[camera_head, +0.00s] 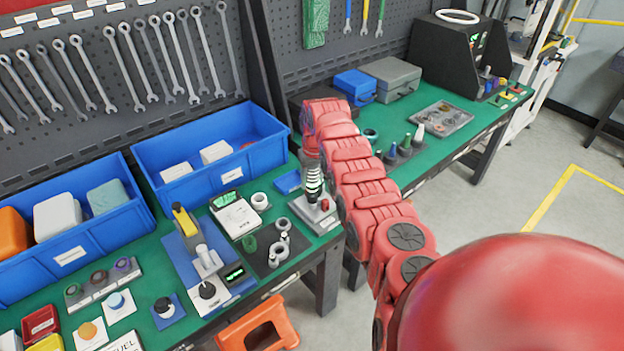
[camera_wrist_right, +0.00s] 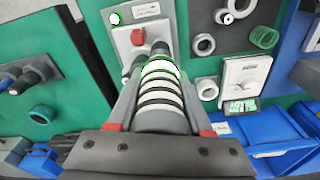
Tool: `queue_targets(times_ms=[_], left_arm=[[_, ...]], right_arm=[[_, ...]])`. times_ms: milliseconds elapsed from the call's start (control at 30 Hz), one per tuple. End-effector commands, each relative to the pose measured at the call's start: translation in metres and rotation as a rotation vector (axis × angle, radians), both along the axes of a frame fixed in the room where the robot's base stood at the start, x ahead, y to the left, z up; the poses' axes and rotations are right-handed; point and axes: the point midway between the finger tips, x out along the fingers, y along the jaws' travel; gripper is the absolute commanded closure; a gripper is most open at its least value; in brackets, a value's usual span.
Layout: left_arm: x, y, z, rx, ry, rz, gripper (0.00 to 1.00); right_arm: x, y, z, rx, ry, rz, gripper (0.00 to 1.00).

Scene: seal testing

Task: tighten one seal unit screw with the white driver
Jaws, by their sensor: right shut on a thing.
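A cylinder with black and white rings, which looks like the seal unit (camera_head: 314,182), is upright at the grey block with a red knob (camera_head: 324,206). My right gripper (camera_wrist_right: 160,88) is shut around this ringed seal unit (camera_wrist_right: 159,98), one finger on each side. In the head view, my right arm reaches over the table and partly hides the gripper. I cannot tell whether the unit touches the block (camera_wrist_right: 124,42), and I cannot make out a screw. A white-topped piece, probably the white driver (camera_head: 419,132), stands among several coloured ones on the right table. My left gripper is out of view.
A small scale (camera_head: 235,213), loose rings (camera_head: 260,200) and a press with a yellow handle (camera_head: 186,222) stand left of the block. Blue bins (camera_head: 262,126) line the back. A grey tray (camera_head: 441,118) lies on the right table. An orange stool (camera_head: 258,327) is below the edge.

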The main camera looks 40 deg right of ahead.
Motion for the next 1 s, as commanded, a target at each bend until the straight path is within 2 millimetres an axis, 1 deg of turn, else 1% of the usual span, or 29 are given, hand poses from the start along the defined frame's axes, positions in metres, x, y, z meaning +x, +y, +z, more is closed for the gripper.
queue_targets(times_ms=[367, 567, 1000], left_arm=[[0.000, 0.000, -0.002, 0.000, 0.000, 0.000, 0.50], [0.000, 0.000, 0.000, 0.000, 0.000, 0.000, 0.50], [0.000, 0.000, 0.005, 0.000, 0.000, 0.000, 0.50]], right_arm=[[0.001, 0.000, 0.000, -0.002, -0.003, 0.000, 1.00], [0.001, -0.001, 0.004, -0.002, -0.004, 0.000, 1.00], [0.001, -0.001, 0.034, -0.002, -0.005, 0.000, 1.00]])
